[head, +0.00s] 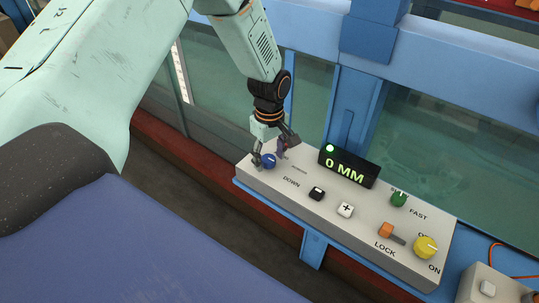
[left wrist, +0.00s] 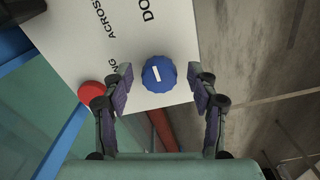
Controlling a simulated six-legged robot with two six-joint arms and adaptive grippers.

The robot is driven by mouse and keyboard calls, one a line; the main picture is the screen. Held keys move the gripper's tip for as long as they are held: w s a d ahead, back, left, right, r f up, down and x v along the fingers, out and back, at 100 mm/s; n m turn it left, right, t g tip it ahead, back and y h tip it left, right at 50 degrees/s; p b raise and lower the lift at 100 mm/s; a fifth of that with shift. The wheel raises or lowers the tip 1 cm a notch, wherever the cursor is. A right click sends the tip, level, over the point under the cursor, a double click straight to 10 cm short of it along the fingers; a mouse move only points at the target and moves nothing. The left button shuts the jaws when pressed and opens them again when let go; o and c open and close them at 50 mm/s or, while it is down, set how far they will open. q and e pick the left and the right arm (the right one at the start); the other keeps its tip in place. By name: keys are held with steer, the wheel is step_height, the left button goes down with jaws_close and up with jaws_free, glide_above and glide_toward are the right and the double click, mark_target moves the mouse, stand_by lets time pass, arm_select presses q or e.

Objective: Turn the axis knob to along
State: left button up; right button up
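The axis knob (head: 269,161) is a blue ribbed knob at the left end of the grey control panel (head: 330,235). In the left wrist view the knob (left wrist: 158,76) shows a short white pointer line, nearly upright in the picture. The word ACROSS and the end of ALONG are printed near it, partly cut off or hidden. My left gripper (head: 272,153) is at the knob. Its fingers (left wrist: 160,90) are open, one on each side of the knob, with a gap on both sides. My right gripper is not in view.
A red button (left wrist: 91,93) sits beside my left finger. The panel also carries a black switch (head: 317,193), a white plus button (head: 346,210), a green knob (head: 398,199), an orange lever (head: 388,231), a yellow knob (head: 425,247) and a display (head: 348,167) reading 0 MM.

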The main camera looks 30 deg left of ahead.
arm_select(q)
steer(key=shift+w+a, duration=0.1)
steer(key=c, duration=1.1)
